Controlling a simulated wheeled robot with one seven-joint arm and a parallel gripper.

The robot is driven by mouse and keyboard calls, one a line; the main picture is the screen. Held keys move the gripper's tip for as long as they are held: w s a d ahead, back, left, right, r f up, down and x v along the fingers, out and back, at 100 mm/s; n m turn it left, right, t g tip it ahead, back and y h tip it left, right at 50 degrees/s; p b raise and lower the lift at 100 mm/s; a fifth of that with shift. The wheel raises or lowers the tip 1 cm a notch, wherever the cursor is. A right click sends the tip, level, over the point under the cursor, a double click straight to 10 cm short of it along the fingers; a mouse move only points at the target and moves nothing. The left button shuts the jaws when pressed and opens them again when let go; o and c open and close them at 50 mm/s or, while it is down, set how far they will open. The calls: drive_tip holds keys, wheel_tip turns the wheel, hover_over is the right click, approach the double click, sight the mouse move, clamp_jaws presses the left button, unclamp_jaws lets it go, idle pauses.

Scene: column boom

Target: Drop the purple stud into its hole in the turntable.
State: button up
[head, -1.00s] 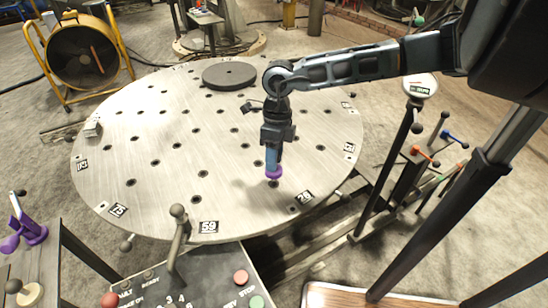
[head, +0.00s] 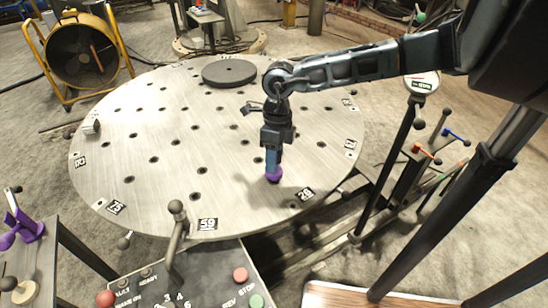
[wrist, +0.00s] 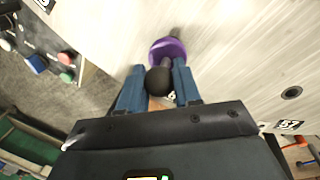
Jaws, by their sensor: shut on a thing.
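My gripper (head: 273,160) points down over the front right part of the round grey turntable (head: 150,150). It is shut on the purple stud (head: 273,177). In the wrist view the stud's purple disc (wrist: 168,49) shows beyond the blue fingertips (wrist: 158,90), with a dark round knob between them. The stud is at or just above the plate; I cannot tell whether it touches. A dark patch lies just past the disc in the wrist view, shadow or hole. Any hole under the stud is hidden. An open hole (wrist: 292,93) shows to the right.
A dark disc (head: 229,74) lies near the turntable's back. A control panel (head: 195,285) with a lever (head: 177,225) stands at the front. Levers with coloured handles (head: 426,152) stand at the right. A yellow-framed fan (head: 83,55) is back left.

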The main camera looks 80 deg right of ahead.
drive_tip(key=shift+f+b, duration=1.1)
drive_tip(key=shift+f, duration=0.35)
drive_tip(key=o, duration=0.8)
drive_tip(key=shift+r, duration=0.1)
drive_tip(key=shift+r+p, duration=2.35)
drive_tip(key=shift+r, duration=1.4)
drive_tip(key=o, duration=0.6)
drive_tip(key=shift+c, duration=0.2)
